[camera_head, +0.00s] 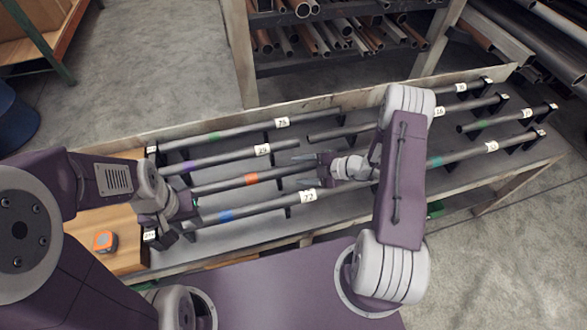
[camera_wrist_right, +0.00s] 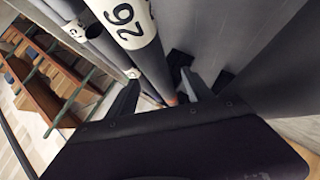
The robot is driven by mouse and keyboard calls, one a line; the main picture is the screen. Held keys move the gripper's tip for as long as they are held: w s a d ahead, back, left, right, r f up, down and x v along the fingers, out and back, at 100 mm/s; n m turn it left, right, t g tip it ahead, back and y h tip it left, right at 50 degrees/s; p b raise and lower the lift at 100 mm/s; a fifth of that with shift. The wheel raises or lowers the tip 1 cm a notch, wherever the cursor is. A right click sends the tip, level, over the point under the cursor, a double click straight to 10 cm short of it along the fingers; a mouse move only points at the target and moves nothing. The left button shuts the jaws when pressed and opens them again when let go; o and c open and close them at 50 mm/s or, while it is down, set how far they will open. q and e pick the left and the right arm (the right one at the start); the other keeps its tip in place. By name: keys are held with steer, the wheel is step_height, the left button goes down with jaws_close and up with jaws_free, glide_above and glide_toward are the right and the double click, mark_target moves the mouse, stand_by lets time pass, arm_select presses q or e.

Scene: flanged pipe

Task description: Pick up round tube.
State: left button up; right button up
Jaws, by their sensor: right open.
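Several dark round tubes lie across black holders on the bench, with coloured bands and white number labels. In the head view, a tube with an orange band (camera_head: 252,180) runs through the middle row. My right gripper (camera_head: 303,170) is open, its fingers pointing left over this tube. In the right wrist view, a tube labelled 26 (camera_wrist_right: 128,20) runs between the open fingers (camera_wrist_right: 160,92), with a bit of orange beyond. I cannot tell whether they touch it. My left gripper (camera_head: 182,226) is by the left ends of the orange-banded and blue-banded tubes (camera_head: 226,216); its jaw opening is unclear.
Tubes labelled 75 (camera_head: 282,122) and 25 (camera_head: 262,149) lie behind, and 72 (camera_head: 307,196) in front. More tubes lie at the right. An orange-and-grey item (camera_head: 105,241) sits on a wooden board at the left. A shelf of pipes (camera_head: 340,35) stands behind.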

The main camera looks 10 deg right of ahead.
steer(key=shift+w+x, duration=0.2)
steer(key=shift+x, duration=1)
steer(key=shift+s+d, duration=0.15)
steer(key=shift+d, duration=0.1)
steer(key=c, duration=0.4)
jaws_close()
